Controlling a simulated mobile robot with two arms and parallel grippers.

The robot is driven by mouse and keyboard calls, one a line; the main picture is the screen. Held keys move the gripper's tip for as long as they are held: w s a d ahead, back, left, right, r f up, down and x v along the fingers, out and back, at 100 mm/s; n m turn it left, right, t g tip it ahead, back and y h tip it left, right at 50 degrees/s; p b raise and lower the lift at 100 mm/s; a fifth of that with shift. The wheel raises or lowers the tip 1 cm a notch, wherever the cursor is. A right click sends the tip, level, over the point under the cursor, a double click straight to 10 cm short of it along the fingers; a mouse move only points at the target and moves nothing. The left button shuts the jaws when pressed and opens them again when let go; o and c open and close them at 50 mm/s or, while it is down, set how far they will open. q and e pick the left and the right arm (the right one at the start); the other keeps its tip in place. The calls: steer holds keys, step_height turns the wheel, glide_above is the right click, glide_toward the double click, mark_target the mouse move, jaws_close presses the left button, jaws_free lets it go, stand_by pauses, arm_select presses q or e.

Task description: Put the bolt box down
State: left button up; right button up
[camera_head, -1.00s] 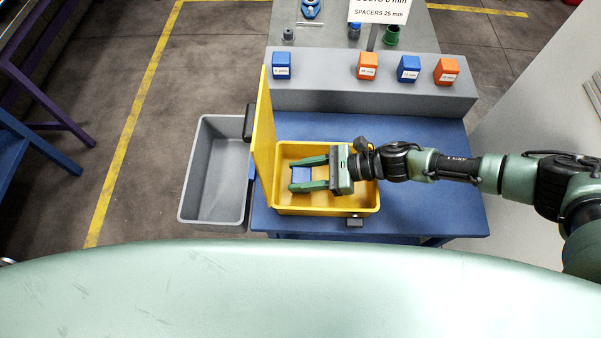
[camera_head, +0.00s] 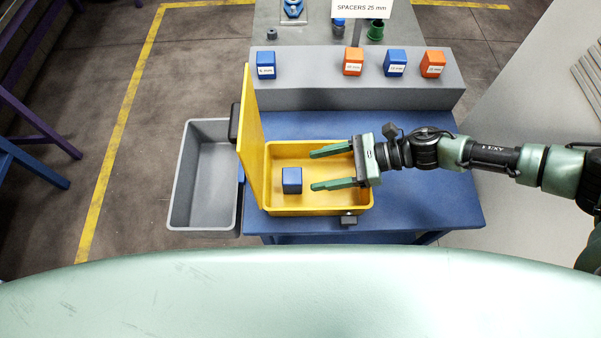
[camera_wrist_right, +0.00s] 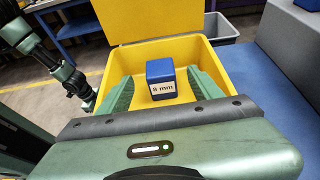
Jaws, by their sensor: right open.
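The bolt box, a small blue box (camera_head: 292,181), stands upright on the floor of the open yellow case (camera_head: 318,208), towards its left side. In the right wrist view the blue box (camera_wrist_right: 161,80) shows a white label reading "8 mm". My right gripper (camera_head: 322,169) is open and empty, its green fingers over the case to the right of the box. In the right wrist view the fingers (camera_wrist_right: 158,92) lie apart on either side below the box. The case's lid (camera_head: 254,130) stands up at its left. My left gripper is not in the head view.
The case sits on a blue table (camera_head: 430,190). A grey ledge (camera_head: 330,97) behind it bears blue boxes (camera_head: 266,64) (camera_head: 395,62) and orange boxes (camera_head: 353,61) (camera_head: 432,63). An empty grey bin (camera_head: 205,180) stands left of the table.

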steer(key=shift+b+v, duration=0.35)
steer(key=shift+v, duration=1.7)
